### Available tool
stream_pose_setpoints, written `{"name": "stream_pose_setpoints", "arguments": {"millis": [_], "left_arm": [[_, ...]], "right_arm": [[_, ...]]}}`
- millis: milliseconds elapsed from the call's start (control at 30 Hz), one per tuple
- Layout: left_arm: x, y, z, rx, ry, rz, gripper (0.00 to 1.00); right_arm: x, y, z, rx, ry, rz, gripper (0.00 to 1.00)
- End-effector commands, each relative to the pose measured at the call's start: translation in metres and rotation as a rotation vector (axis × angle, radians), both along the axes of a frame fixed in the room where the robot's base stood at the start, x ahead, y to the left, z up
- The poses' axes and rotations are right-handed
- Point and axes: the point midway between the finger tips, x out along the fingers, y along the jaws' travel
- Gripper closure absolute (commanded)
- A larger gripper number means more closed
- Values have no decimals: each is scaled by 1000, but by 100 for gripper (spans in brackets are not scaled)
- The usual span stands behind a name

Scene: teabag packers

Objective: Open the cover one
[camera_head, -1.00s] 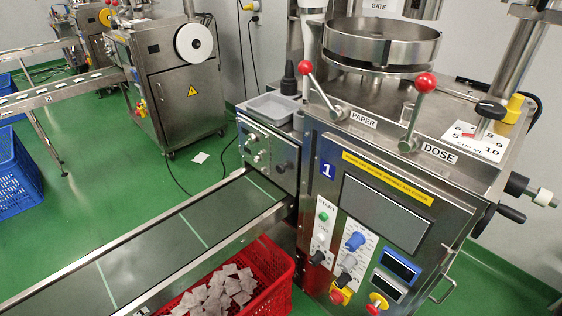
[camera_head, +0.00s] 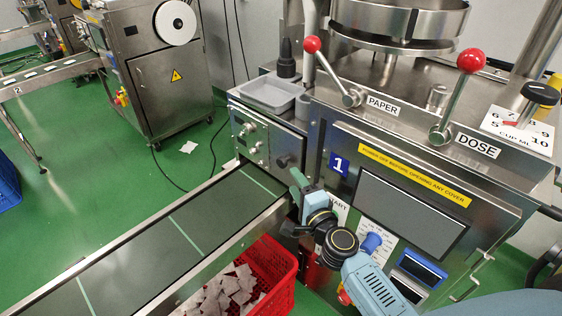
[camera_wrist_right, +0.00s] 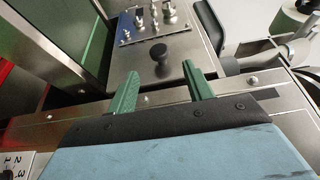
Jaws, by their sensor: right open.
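The steel cover (camera_head: 262,150) is a panel on the left side of machine 1, above the conveyor's end. It looks shut. Its black knob (camera_head: 283,161) sticks out at the lower right. In the right wrist view the cover (camera_wrist_right: 195,45) is ahead of me, with the black knob (camera_wrist_right: 160,54) near its lower edge. My right gripper (camera_head: 299,181) is just below and right of the knob in the head view. In the right wrist view its green fingers (camera_wrist_right: 160,72) are open, one on either side of the knob's line, with nothing between them. My left gripper is out of view.
The conveyor (camera_head: 150,250) runs from the cover to the lower left. A red crate (camera_head: 285,262) with teabags stands beside it. A grey tray (camera_head: 272,95) sits above the cover. Red-balled levers (camera_head: 471,61) and the control panel are to the right.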

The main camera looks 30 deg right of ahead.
Motion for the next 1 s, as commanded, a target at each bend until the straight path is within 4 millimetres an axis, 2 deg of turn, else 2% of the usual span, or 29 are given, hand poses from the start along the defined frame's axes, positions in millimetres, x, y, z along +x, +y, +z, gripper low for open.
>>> {"name": "stream_pose_setpoints", "arguments": {"millis": [33, 200, 433, 600, 900, 933, 1000], "left_arm": [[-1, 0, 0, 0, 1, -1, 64], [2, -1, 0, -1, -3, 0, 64], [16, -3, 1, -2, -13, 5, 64], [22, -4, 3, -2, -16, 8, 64], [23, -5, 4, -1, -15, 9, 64], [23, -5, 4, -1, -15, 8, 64], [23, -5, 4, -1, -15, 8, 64]], "right_arm": [[12, -1, 2, -1, -2, 0, 49], [47, -3, 1, -1, -2, 0, 49], [81, -4, -1, -1, 0, 1, 49], [92, -5, -1, -3, 1, 1, 49], [94, -5, -1, -3, 2, 1, 49], [94, -5, -1, -3, 2, 1, 50], [94, -5, -1, -3, 2, 1, 59]]}}
